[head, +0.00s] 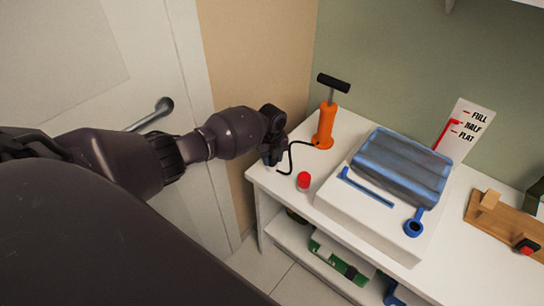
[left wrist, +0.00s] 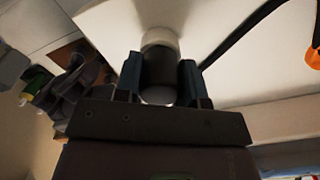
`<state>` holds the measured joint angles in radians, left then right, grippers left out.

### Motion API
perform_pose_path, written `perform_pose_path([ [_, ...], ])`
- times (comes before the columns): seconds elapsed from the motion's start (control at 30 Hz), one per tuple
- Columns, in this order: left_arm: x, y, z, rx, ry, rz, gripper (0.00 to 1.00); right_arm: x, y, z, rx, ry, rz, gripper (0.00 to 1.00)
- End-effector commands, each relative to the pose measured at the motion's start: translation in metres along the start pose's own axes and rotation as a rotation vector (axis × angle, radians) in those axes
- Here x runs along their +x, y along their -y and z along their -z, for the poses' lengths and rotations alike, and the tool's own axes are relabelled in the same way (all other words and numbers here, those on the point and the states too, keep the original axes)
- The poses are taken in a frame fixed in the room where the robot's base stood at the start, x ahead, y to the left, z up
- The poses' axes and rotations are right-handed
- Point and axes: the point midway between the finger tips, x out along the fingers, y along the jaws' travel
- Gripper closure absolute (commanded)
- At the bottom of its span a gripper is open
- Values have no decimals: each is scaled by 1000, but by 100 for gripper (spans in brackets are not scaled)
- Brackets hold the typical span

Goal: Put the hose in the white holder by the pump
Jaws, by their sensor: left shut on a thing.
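The orange pump (head: 325,125) with a black T-handle stands at the back left of the white bench. Its thin black hose (head: 291,157) curves from its base toward my left gripper (head: 272,152). In the left wrist view my left gripper (left wrist: 160,78) is shut on the dark hose end (left wrist: 160,68). A pale round piece, seemingly the white holder (left wrist: 160,38), shows just beyond the hose end. I cannot tell whether the hose end is inside it or only in front of it. In the head view the gripper hides this spot. My right gripper is not in view.
A red cap (head: 304,181) stands on the bench near the gripper. A white block with a blue-grey cushion (head: 402,165) and blue parts lies to the right. A gauge card (head: 466,130) and wooden board (head: 508,226) are farther right. A door handle (head: 150,114) is behind my arm.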

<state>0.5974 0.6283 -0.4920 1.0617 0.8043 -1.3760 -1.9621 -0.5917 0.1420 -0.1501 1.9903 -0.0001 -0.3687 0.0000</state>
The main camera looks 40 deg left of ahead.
Motion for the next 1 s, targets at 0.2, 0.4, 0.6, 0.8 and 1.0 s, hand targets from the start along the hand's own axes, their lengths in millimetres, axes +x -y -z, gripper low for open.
perform_pose_path([
  [0.2, 3, 0, 0, 0, 0, -1, 45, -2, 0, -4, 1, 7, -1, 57],
  [0.4, 2, 0, 0, 0, 0, 0, 33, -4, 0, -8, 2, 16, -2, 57],
  [0.6, 2, 0, 0, 0, 0, -1, 33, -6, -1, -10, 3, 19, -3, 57],
  [0.8, -15, 0, -1, 1, 3, 2, 33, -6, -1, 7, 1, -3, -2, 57],
  [1.0, -54, 0, 0, 2, 3, 3, 33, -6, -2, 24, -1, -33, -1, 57],
])
